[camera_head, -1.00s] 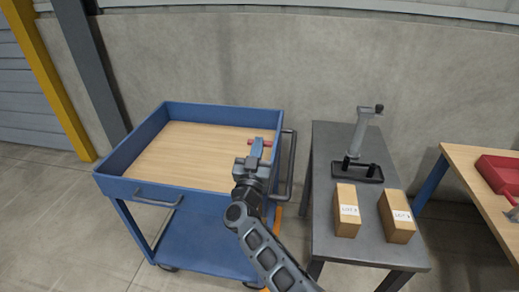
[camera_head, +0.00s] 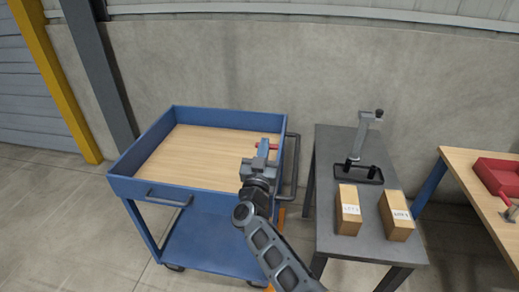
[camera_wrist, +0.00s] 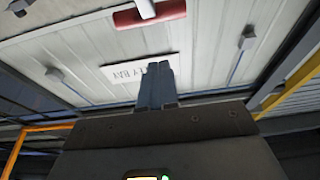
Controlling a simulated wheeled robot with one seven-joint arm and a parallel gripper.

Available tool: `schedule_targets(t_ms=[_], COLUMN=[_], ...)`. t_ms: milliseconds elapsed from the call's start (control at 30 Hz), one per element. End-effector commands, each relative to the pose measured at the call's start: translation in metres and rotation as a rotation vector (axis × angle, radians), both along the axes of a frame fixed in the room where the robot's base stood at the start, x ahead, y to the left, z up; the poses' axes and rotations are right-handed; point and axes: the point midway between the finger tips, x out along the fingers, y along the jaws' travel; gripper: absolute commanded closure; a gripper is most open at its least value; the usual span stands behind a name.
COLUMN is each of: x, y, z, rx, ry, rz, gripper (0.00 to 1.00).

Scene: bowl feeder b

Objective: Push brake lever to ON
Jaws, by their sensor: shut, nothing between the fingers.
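My gripper (camera_head: 263,148) is shut and empty beside the cart's right end. Its blue-grey fingers (camera_wrist: 157,76) are together in the wrist view. I cannot tell whether they touch the lever.
The blue cart (camera_head: 150,190) has a wooden top and a grey side rail (camera_head: 293,170).

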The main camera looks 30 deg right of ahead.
Motion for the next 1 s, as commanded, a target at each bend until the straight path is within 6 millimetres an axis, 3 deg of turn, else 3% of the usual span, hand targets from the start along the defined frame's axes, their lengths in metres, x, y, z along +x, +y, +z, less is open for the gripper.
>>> schedule_targets(t_ms=[67,633,1000], x=[-0.001,-0.071,-0.081], y=[-0.005,0.049,0.055], z=[0.008,0.005,0.006], rx=[0.001,0.001,0.002], ry=[0.001,0.000,0.000], rz=[-0.001,0.001,-0.001], gripper=[1.00,1.00,1.00])
